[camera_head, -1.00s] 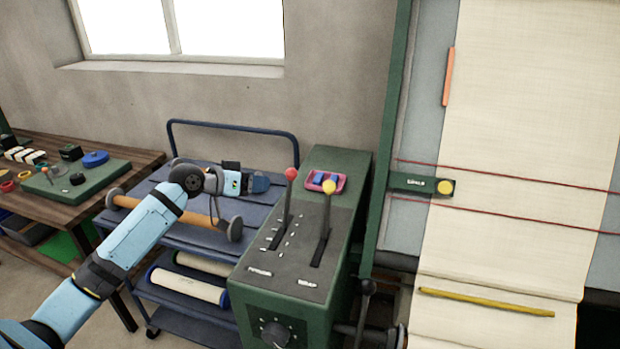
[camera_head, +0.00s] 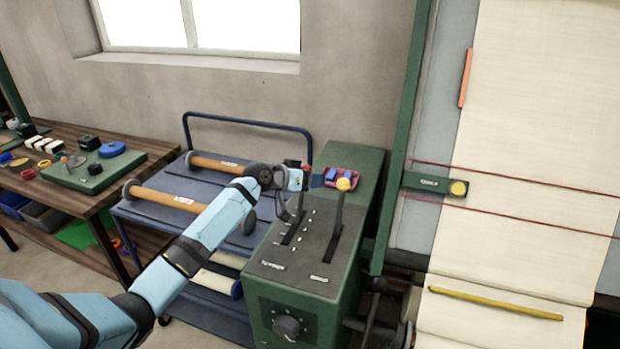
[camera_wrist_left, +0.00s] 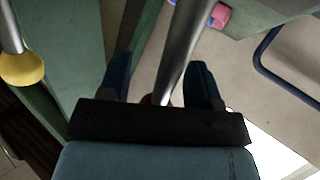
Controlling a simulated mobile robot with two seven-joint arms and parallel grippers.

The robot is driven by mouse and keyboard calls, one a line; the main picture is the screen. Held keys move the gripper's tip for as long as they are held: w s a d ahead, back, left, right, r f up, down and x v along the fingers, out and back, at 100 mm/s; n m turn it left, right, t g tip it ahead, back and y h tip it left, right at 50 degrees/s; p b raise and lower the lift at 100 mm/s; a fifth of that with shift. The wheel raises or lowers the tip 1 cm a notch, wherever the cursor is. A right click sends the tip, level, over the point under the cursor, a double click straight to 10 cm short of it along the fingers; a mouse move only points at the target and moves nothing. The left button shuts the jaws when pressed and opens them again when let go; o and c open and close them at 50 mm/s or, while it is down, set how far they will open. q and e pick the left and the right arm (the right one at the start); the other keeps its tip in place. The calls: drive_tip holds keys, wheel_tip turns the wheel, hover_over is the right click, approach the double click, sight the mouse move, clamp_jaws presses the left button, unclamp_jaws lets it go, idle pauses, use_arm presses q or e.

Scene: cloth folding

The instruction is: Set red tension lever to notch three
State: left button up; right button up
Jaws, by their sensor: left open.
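The red tension lever (camera_head: 299,207) stands in the left slot of the green control box (camera_head: 262,302), beside a row of white notch marks (camera_head: 303,229). Its red knob is mostly hidden behind my left gripper (camera_head: 309,180), which is at the lever's upper part. In the left wrist view my left gripper (camera_wrist_left: 160,76) is open, with the silver lever shaft (camera_wrist_left: 183,45) running between its two dark fingers. I cannot tell whether a finger touches it. Which notch the lever is at is too small to tell. My right gripper is out of view.
A yellow-knobbed lever (camera_head: 340,210) stands close on the right; its knob also shows in the left wrist view (camera_wrist_left: 22,69). A pink tray (camera_head: 353,176) with blue pieces lies behind. A blue cart (camera_head: 155,219) with rollers is left, a cloth-covered loom (camera_head: 500,240) right.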

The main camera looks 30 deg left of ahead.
use_arm(q)
clamp_jaws()
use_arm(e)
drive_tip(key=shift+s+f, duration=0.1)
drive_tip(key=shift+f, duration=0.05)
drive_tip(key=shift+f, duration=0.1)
use_arm(q)
drive_tip(key=s+d+r+m+t+h+b, duration=0.1)
drive_tip(key=s+t+b, duration=0.4)
drive_tip(key=b, duration=0.5)
wheel_tip(320, 180, up, 2)
drive_tip(key=shift+s+d+r+m, duration=0.15)
drive_tip(key=shift+s+d+m, duration=0.15)
drive_tip(key=shift+s+m, duration=0.75)
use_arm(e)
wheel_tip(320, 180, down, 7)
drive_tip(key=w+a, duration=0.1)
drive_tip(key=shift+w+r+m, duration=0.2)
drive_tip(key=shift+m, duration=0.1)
use_arm(q)
drive_tip(key=shift+s, duration=0.15)
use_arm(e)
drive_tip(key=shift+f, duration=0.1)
